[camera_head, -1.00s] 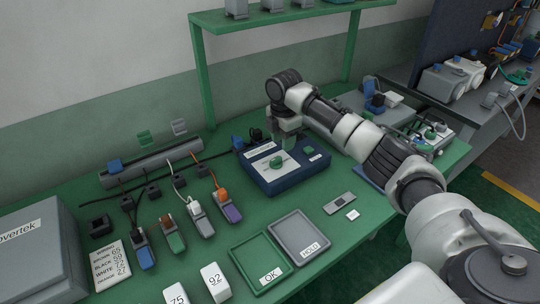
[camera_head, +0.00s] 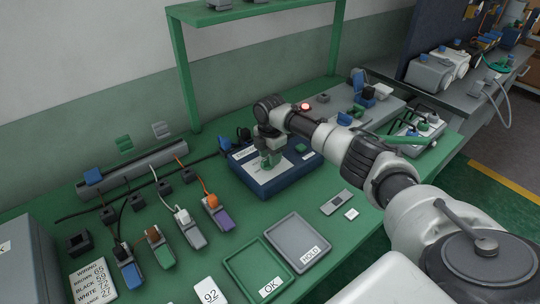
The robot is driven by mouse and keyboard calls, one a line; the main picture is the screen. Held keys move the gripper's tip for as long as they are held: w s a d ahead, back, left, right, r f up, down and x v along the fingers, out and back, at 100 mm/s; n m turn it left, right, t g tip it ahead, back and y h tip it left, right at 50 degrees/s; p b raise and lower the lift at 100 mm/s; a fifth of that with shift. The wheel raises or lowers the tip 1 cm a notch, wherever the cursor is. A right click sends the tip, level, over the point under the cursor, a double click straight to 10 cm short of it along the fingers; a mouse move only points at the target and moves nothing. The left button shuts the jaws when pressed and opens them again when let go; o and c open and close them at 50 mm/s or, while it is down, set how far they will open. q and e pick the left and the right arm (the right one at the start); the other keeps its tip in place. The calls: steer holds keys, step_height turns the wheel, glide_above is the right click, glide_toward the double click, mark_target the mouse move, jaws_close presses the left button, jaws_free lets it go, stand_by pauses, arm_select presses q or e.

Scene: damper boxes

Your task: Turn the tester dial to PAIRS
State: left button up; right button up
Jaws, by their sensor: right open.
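The tester (camera_head: 277,181) is a dark blue box with a white face, standing on the green bench near the middle of the head view. Its green dial (camera_head: 268,161) shows on the left part of the face, partly covered by my right gripper. My right gripper (camera_head: 270,156) points down over the dial with its jaws open. I cannot tell whether its fingers touch the dial. The dial's marks are too small to read. A smaller green knob (camera_head: 301,148) sits at the right of the tester. My left gripper is not in view.
A green OK tray (camera_head: 238,262) and a grey HOLD tray (camera_head: 279,236) lie in front of the tester. Several dampers with cables, including a purple one (camera_head: 219,215), lie to the left. A red light (camera_head: 306,107) glows behind my right arm.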

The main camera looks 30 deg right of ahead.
steer(key=shift+f, duration=0.35)
steer(key=shift+c, duration=0.7)
jaws_close()
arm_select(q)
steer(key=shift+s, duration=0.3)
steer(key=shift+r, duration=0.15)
